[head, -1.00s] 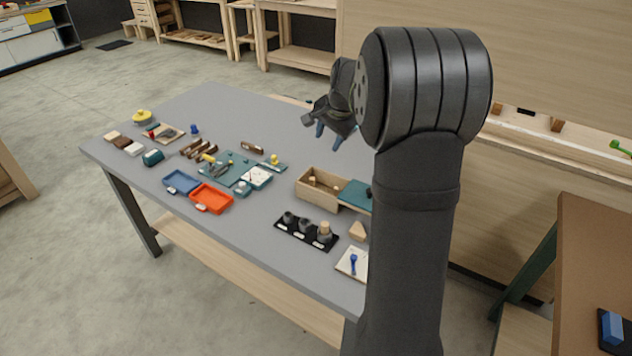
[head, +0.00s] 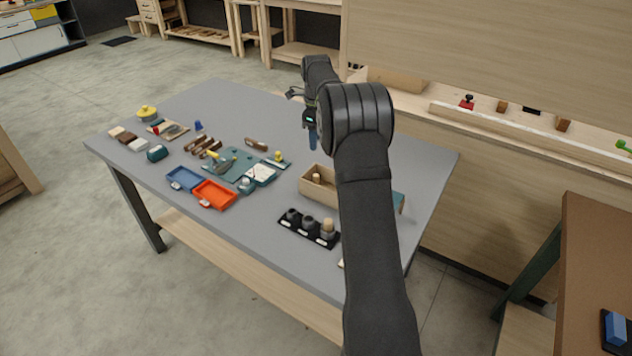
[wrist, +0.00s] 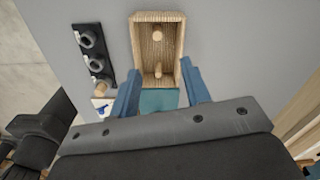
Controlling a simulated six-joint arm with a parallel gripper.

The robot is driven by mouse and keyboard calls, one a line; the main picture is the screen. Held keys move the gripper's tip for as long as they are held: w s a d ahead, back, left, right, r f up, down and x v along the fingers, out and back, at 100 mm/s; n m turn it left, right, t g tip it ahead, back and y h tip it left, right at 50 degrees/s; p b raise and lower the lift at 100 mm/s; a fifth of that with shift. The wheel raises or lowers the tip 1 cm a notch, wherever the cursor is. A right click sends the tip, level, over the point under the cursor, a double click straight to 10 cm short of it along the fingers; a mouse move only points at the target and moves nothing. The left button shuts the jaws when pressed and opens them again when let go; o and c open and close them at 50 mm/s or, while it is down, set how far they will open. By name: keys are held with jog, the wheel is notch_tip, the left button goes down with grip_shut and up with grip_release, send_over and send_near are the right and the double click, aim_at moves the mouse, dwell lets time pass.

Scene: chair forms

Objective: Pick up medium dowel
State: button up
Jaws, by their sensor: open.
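A wooden box (head: 316,194) stands on the grey table below my gripper. The wrist view shows two light wooden dowels inside it, one at the far end (wrist: 157,33) and one nearer my gripper (wrist: 158,69). Another, thicker dowel (head: 328,226) stands in the end cup of a black holder (head: 287,228). I cannot tell by size which dowel is the medium one. My gripper (wrist: 162,78) is open and empty, with its blue fingers on either side of the box's near end in the wrist view. In the head view my gripper (head: 313,138) hangs above the table.
A teal lid or panel (wrist: 158,100) lies at the box's near end in the wrist view. Blue (head: 184,179) and orange (head: 214,194) trays and a teal mat with tools lie to the left. The table's right back area (head: 425,165) is clear.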

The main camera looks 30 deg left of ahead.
aim_at(316, 175)
notch_tip(316, 175, down, 11)
jog(key=f, duration=0.5)
jog(key=shift+s+f, duration=0.1)
jog(key=shift+s, duration=0.1)
jog(key=shift+c, duration=0.2)
grip_shut()
